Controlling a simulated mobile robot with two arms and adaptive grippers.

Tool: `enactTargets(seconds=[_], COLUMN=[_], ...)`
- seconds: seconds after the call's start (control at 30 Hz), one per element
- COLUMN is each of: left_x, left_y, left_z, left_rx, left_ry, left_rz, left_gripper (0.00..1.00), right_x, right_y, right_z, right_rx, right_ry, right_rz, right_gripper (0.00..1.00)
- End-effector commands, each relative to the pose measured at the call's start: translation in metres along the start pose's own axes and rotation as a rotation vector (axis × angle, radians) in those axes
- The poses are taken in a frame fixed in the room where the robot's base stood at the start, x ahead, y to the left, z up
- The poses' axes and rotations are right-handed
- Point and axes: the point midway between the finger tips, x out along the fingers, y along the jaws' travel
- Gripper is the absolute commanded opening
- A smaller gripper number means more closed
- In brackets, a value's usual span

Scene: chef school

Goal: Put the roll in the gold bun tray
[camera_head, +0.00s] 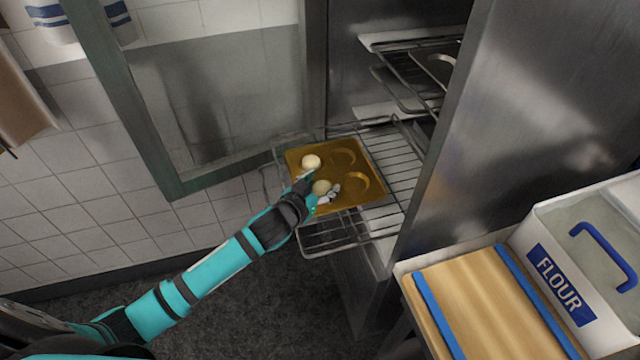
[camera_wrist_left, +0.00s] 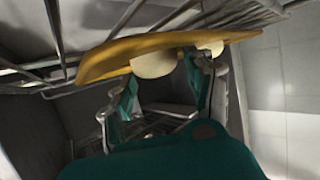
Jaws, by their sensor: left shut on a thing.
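The gold bun tray (camera_head: 362,200) sits on a pulled-out wire rack and has round hollows. One pale roll (camera_head: 311,161) lies in its far left hollow. A second pale roll (camera_head: 321,187) is between the fingers of my left gripper (camera_head: 318,189), at the near left hollow. My left gripper is shut on this roll. In the left wrist view the held roll (camera_wrist_left: 153,64) shows against the tray's edge (camera_wrist_left: 108,58), with the other roll (camera_wrist_left: 214,47) behind. Whether the held roll rests on the hollow's bottom is hard to tell. The two right hollows look empty. My right gripper is out of view.
The wire rack (camera_head: 400,170) sticks out of a steel cabinet (camera_head: 500,110), with more racks (camera_head: 415,75) above. An open glass door (camera_head: 215,100) stands left of it. A wooden board (camera_head: 490,310) and a flour bin (camera_head: 560,285) are at the lower right.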

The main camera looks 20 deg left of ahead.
Motion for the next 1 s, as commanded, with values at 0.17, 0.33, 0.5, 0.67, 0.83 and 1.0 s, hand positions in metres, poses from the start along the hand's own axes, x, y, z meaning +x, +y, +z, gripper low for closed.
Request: enactTargets(seconds=[0.17, 0.33, 0.5, 0.67, 0.83, 1.0], left_x=[-0.0001, 0.0019, 0.0021, 0.0022, 0.0023, -0.0017], left_y=[0.0000, 0.0000, -0.0004, -0.0009, -0.0011, -0.0012], left_z=[-0.0004, 0.0046, 0.0065, 0.0075, 0.0078, -0.0002], left_rx=[0.000, -0.001, -0.001, -0.001, -0.001, 0.001], left_ry=[0.001, 0.000, -0.003, -0.005, -0.006, -0.006], left_rz=[0.000, -0.001, -0.002, -0.003, -0.003, -0.003], left_gripper=[0.23, 0.23, 0.69, 0.78, 0.78, 0.78], right_x=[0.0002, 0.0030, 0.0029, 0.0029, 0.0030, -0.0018], right_y=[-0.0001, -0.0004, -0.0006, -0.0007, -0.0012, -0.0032], right_z=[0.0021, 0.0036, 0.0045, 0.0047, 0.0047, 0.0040], right_rx=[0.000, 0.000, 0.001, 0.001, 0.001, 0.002], right_ry=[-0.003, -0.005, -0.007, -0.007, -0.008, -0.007], right_rz=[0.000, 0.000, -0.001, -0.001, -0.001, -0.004], right_gripper=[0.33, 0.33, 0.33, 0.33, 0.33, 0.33])
